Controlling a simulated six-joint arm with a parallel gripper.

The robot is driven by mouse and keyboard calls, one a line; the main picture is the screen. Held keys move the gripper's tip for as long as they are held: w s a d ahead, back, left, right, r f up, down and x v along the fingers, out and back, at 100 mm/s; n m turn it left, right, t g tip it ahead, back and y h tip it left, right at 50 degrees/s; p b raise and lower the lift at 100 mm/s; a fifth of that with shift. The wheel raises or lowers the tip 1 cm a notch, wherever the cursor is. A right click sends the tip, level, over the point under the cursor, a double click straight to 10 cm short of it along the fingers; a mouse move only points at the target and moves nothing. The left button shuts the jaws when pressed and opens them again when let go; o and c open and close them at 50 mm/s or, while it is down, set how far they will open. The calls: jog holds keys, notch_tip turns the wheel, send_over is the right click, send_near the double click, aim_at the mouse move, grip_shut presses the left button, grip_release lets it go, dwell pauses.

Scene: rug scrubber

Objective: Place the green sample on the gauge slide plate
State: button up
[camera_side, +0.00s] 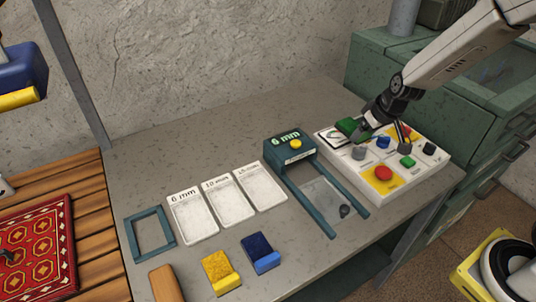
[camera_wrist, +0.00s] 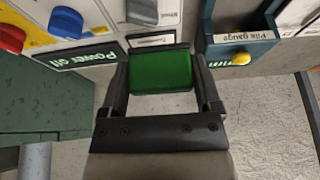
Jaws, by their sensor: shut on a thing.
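The green sample (camera_side: 346,126) is a small green block. In the wrist view the green sample (camera_wrist: 161,72) sits between the two fingers of my gripper (camera_wrist: 163,88), which is shut on it. In the side view my gripper (camera_side: 366,124) holds it over the far left part of the control panel, right of the gauge. The pile gauge (camera_side: 288,150) is a teal housing with a "6 mm" display and a yellow button. Its pale slide plate (camera_side: 322,198) lies between two teal rails in front, with a small dark object near its front end. The gauge also shows in the wrist view (camera_wrist: 240,42).
The control panel (camera_side: 405,178) carries several coloured knobs and buttons. White cards (camera_side: 232,200) and a teal frame (camera_side: 150,233) lie left of the gauge. A yellow block (camera_side: 220,272) and a blue block (camera_side: 260,253) stand at the front edge. Bare tabletop lies behind the cards.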

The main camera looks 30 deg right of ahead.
jog(key=s, duration=0.1)
jog(key=s+a+f, duration=0.1)
jog(key=s, duration=0.1)
jog(key=shift+a+f, duration=0.1)
jog(key=shift+f, duration=0.05)
send_over(331, 204)
jog(key=f, duration=0.4)
jog(key=shift+s+d, duration=0.3)
jog(key=shift+d, duration=0.05)
jog(key=shift+s+a+f, duration=0.25)
jog(key=shift+s+a, duration=0.05)
jog(key=shift+a, duration=0.05)
jog(key=shift+f, duration=0.25)
jog(key=shift+f, duration=2.2)
jog(key=shift+f, duration=0.2)
jog(key=o, duration=1.2)
jog(key=shift+f, duration=0.1)
jog(key=shift+c, duration=0.2)
